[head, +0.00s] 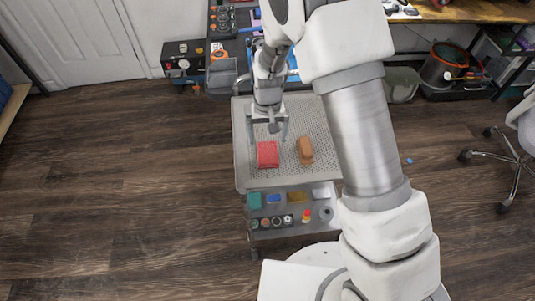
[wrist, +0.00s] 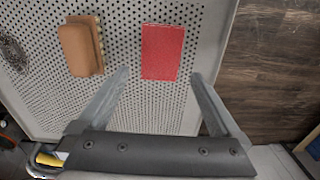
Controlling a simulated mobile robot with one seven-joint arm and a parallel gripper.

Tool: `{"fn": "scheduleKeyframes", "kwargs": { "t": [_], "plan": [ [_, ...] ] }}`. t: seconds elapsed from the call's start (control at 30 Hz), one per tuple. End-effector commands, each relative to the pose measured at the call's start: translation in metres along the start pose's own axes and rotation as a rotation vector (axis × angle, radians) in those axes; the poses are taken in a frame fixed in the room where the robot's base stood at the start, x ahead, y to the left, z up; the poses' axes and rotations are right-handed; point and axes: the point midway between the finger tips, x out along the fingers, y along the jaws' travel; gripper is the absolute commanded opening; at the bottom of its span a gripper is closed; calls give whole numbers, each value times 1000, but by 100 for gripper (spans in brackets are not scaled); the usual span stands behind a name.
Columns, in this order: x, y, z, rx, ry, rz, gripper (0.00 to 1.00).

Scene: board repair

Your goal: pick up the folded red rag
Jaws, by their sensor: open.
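The folded red rag (head: 267,154) lies flat on the perforated grey top of a cart (head: 241,172). In the wrist view the rag (wrist: 162,52) is a red rectangle just beyond the fingertips, a little left of midway between them. My gripper (head: 268,134) is above the cart top, close to the rag's far edge in the head view. In the wrist view my gripper (wrist: 158,76) has its two fingers spread wide with nothing between them. The height of the fingertips above the rag is hard to tell.
A brown brush (head: 305,150) with light bristles lies to the right of the rag, with a bare gap between. A lower shelf (head: 290,208) holds several small items. A wire-like round object (wrist: 12,52) sits at the wrist view's left edge.

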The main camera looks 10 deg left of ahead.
Motion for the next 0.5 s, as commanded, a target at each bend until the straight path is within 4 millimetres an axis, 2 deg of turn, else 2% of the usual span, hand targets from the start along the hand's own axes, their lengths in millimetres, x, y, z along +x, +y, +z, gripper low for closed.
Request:
{"fn": "scheduleKeyframes", "kwargs": {
  "t": [0.13,0.4,0.5],
  "plan": [
    [10,0,1,-1,-1,0,100],
    [48,-1,6,0,-2,0,100],
    [54,-2,6,0,0,0,100]
  ]
}}
